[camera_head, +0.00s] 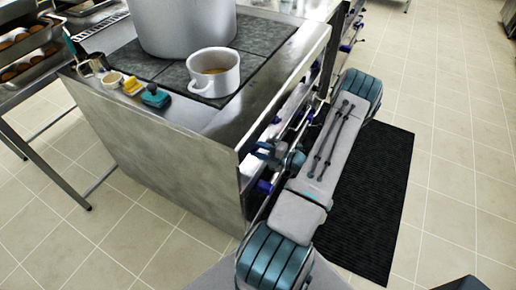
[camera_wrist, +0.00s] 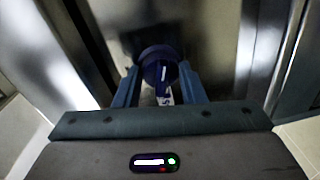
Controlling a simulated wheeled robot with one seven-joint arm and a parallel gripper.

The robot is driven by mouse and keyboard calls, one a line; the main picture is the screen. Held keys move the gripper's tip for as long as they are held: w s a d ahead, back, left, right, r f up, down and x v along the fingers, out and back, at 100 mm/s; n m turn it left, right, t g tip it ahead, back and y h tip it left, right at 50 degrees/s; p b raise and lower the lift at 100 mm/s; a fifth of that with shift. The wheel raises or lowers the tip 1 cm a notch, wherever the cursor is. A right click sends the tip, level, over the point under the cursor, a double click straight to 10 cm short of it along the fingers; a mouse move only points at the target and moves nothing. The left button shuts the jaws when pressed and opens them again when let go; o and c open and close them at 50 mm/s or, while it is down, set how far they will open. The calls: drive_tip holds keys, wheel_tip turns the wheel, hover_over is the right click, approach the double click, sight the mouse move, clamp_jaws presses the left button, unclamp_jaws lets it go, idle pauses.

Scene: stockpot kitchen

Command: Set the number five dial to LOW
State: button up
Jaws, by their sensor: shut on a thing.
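The number five dial (camera_wrist: 158,54) is a dark blue round knob with a white mark. It sits on the steel front panel in the wrist view, with a small white label bearing a 5 just below it. My gripper (camera_wrist: 160,72) has one blue finger on each side of the knob and is shut on it. In the head view my gripper (camera_head: 274,152) is at the stove's front panel, mostly hidden by my arm and the stove edge. The dial's setting and the word LOW cannot be read.
A large stockpot (camera_head: 182,25) and a white mug (camera_head: 214,72) stand on the stove top (camera_head: 262,42). Small yellow and teal items (camera_head: 155,96) lie near its left edge. More blue knobs (camera_head: 345,47) line the front. A black mat (camera_head: 375,190) covers the floor beside the stove.

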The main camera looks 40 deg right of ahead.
idle(0.4)
drive_tip(key=o, duration=1)
drive_tip(key=b+v, duration=0.1)
drive_tip(key=v, duration=1.3)
drive_tip(key=shift+w, duration=0.1)
